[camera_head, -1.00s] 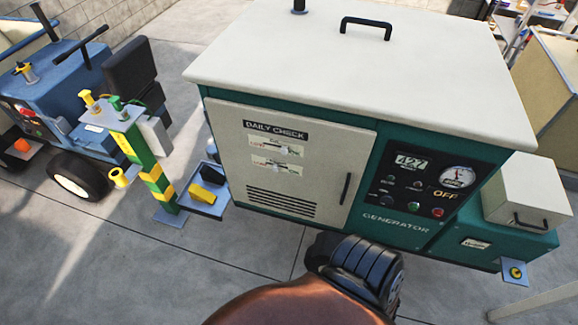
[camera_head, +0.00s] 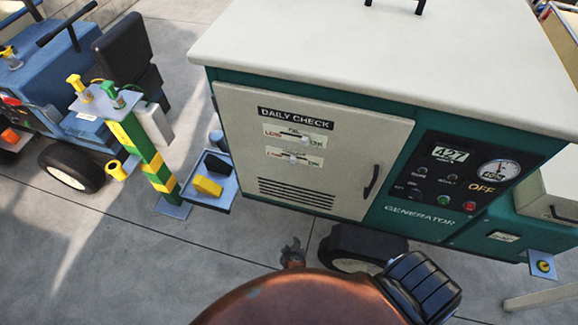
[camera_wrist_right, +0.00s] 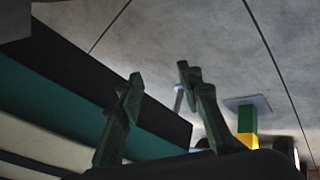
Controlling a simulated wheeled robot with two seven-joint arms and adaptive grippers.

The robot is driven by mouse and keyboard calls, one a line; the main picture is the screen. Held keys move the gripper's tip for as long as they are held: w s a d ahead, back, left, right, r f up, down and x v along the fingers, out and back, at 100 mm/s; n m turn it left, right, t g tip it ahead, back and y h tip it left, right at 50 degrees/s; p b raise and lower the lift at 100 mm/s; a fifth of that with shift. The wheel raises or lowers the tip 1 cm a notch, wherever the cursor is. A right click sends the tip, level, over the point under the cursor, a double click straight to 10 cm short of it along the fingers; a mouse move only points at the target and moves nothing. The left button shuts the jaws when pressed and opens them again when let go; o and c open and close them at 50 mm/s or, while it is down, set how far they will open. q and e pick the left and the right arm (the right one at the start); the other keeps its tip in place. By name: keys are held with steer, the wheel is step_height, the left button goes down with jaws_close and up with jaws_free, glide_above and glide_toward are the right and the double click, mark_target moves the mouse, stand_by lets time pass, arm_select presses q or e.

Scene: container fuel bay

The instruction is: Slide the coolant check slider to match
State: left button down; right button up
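The generator's pale door (camera_head: 340,178) is closed and carries a DAILY CHECK sign (camera_head: 295,117). Below the sign are two small slider plates. The lower slider plate (camera_head: 312,163) has a pale knob near its middle; I take it as the coolant slider, but its small text is blurred. The upper slider plate (camera_head: 275,130) has its knob right of middle. My right gripper (camera_head: 293,251) is below and in front of the door, apart from it. In the right wrist view its two fingers (camera_wrist_right: 166,108) are spread with nothing between. My left gripper is not in view.
The gauge panel (camera_head: 449,198) with a dial (camera_head: 499,172), buttons and OFF label is right of the door. The door handle (camera_head: 371,182) sticks out. A striped post (camera_head: 152,161) and a small tray (camera_head: 219,201) stand left. Bare floor (camera_head: 180,270) lies in front.

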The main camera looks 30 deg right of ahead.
steer(key=w+a+r+m+t+h+b, duration=0.15)
steer(key=w+r, duration=0.25)
steer(key=r, duration=0.5)
steer(key=w+r+m+t+h+b, duration=0.1)
steer(key=w+r+m+t+h, duration=0.15)
steer(key=r, duration=0.65)
steer(key=w+r+m+t+h+b, duration=0.1)
steer(key=w+r, duration=0.4)
steer(key=r, duration=0.5)
step_height(320, 180, up, 12)
steer(key=s+m+h+b, duration=0.1)
steer(key=s+m+h, duration=0.2)
steer(key=m, duration=0.1)
steer(key=m+h, duration=0.2)
steer(key=m, duration=0.1)
glide_toward(292, 161)
steer(key=b+x, duration=0.1)
steer(key=x, duration=0.6)
steer(key=shift+d+r, duration=0.1)
steer(key=shift+w+d+m, duration=0.3)
steer(key=shift+w+d, duration=0.05)
steer(key=shift+d, duration=0.15)
